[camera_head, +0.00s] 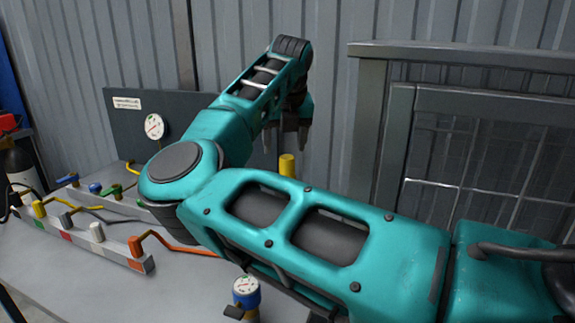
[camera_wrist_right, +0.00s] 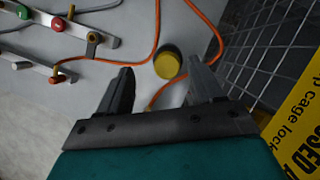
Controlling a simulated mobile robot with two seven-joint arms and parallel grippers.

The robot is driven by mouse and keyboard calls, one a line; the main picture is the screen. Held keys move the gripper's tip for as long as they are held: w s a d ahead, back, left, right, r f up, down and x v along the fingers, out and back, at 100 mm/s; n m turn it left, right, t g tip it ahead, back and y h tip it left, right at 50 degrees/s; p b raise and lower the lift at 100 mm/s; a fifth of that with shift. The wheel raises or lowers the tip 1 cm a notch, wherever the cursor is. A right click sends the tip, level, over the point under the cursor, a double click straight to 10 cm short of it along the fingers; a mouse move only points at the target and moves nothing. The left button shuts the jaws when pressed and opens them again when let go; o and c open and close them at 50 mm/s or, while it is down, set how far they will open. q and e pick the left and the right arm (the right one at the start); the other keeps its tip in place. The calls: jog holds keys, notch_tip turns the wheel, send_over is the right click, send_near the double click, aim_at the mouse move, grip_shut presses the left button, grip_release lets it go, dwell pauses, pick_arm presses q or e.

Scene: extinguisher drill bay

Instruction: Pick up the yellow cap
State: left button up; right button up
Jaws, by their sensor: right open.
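The yellow cap (camera_head: 287,165) stands upright beyond my teal right arm in the head view, its lower part hidden by the arm. In the right wrist view the yellow cap (camera_wrist_right: 167,66) is seen from above as a round disc near the fingertips. My right gripper (camera_head: 285,138) points down just above the cap, and in the wrist view the right gripper (camera_wrist_right: 160,71) is open, with one finger on each side of the cap in the picture. Nothing is between the fingers that I can see as held. My left gripper is not in view.
An orange hose (camera_wrist_right: 208,30) runs on the bench near the cap. A rail (camera_head: 80,238) with coloured valves lies at left. A gauge panel (camera_head: 125,120) stands behind. A wire-mesh cage (camera_head: 470,165) is at right.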

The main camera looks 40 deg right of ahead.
aim_at(287, 158)
jog(key=shift+w+d+f, duration=0.1)
jog(key=shift+d+f, duration=0.1)
jog(key=shift+f, duration=0.75)
jog(key=shift+w+d+f, duration=0.1)
jog(key=shift+d+f, duration=0.1)
jog(key=shift+f, duration=0.8)
jog(key=shift+w+d+f, duration=0.1)
jog(key=shift+d+f, duration=0.1)
jog(key=shift+f, duration=0.75)
jog(key=c, duration=1.1)
